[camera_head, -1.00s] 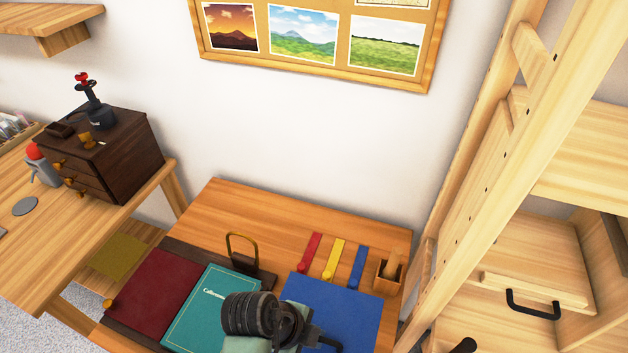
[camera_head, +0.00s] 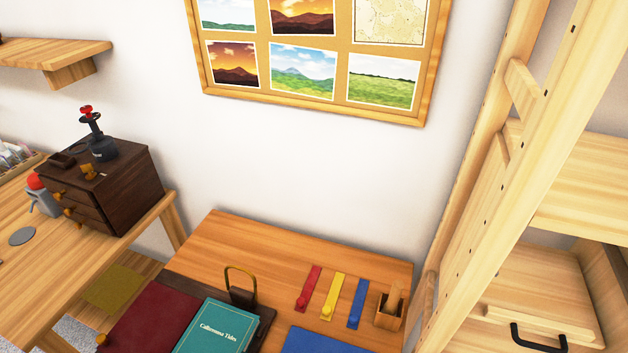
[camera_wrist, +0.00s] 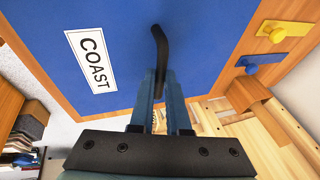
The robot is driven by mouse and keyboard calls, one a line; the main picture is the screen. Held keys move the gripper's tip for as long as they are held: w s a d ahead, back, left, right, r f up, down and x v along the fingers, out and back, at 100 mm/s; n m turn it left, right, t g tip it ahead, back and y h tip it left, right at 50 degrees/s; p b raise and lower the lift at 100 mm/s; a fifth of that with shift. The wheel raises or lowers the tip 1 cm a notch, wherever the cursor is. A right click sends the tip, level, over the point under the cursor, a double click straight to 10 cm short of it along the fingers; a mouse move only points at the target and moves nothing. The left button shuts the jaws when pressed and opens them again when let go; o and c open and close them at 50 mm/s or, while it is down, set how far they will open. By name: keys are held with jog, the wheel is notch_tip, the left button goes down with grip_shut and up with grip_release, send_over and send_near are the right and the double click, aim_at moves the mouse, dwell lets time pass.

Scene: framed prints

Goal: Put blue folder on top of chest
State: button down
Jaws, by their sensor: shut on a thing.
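The blue folder (camera_wrist: 215,45) fills much of the wrist view, with a white label reading COAST and a dark curved handle. My gripper (camera_wrist: 162,78) is at the handle and shut on it; the fingers hide its lower end. The folder's top edge also shows at the bottom of the head view (camera_head: 318,341), over or on the orange wooden table; any gap beneath it cannot be told. The dark brown chest (camera_head: 125,190) with drawers stands on the desk at left in the head view, with several small things on top. My gripper is outside the head view.
A teal book (camera_head: 213,332) and dark red folder (camera_head: 150,315) lie left of the blue folder. Red, yellow and blue strips (camera_head: 333,297) and a small wooden holder (camera_head: 388,310) lie behind it. A wooden ladder-like frame (camera_head: 500,150) stands at right.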

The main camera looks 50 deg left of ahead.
jog(key=c, duration=0.9)
grip_release()
jog(key=shift+r, duration=0.1)
jog(key=v, duration=1.2)
jog(key=shift+p, duration=0.45)
